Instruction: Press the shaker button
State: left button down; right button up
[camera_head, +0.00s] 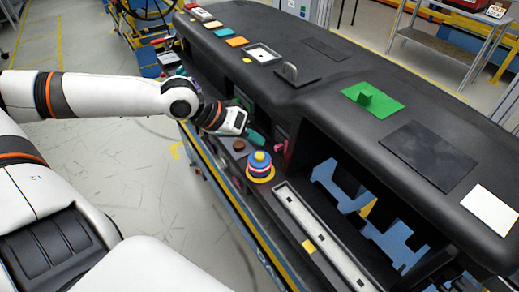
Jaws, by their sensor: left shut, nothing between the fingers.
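My left arm reaches in from the left to the front of the black dashboard (330,108). My left gripper (257,139) is shut and empty, with its teal fingertips pointing right, close to the dashboard front. Just below the fingertips stands a round stacked control (259,163) with a blue top and yellow and red rings. A small brown round button (239,145) lies left of it. I cannot tell which of these is the shaker button, or whether the fingertips touch anything. My right gripper is not in view.
A green plate with a raised tab (372,97) and a white square (491,209) lie on the dashboard top. Blue brackets (340,186) sit in an open bay. A long grey slotted strip (318,236) runs along the front ledge. Open floor (110,160) lies to the left.

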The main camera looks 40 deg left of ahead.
pick_arm(q)
notch_tip(320, 180, up, 3)
jog(key=shift+p, duration=1)
